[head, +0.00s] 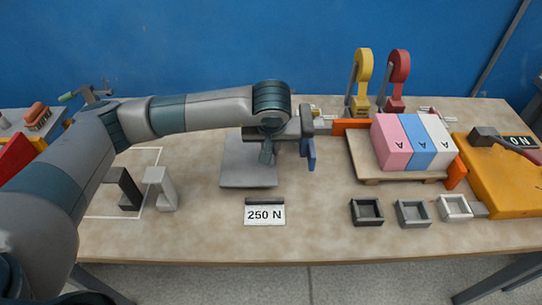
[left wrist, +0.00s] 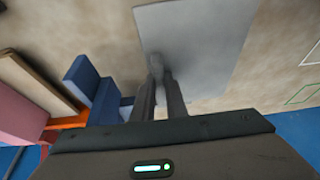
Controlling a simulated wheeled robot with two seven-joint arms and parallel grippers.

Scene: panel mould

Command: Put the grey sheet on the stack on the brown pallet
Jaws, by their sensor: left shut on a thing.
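The grey sheet (head: 235,176) is a flat square plate at the middle of the table; it also shows in the left wrist view (left wrist: 205,35). My left gripper (head: 266,155) points down over the sheet. In the left wrist view its fingers (left wrist: 165,80) are closed together at a small grey piece against the sheet, and the contact is partly hidden. I cannot tell whether the sheet is clear of the table. The brown pallet (head: 362,167) stands to the right and bears pink (head: 393,145), blue (head: 420,150) and white blocks marked A. My right gripper is not in view.
An orange bar (head: 350,124) and a blue piece (head: 308,155) stand between sheet and pallet. A 250 N sign (head: 265,215) and several small square trays (head: 413,214) lie in front. Yellow (head: 362,80) and red (head: 398,80) clamps stand behind.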

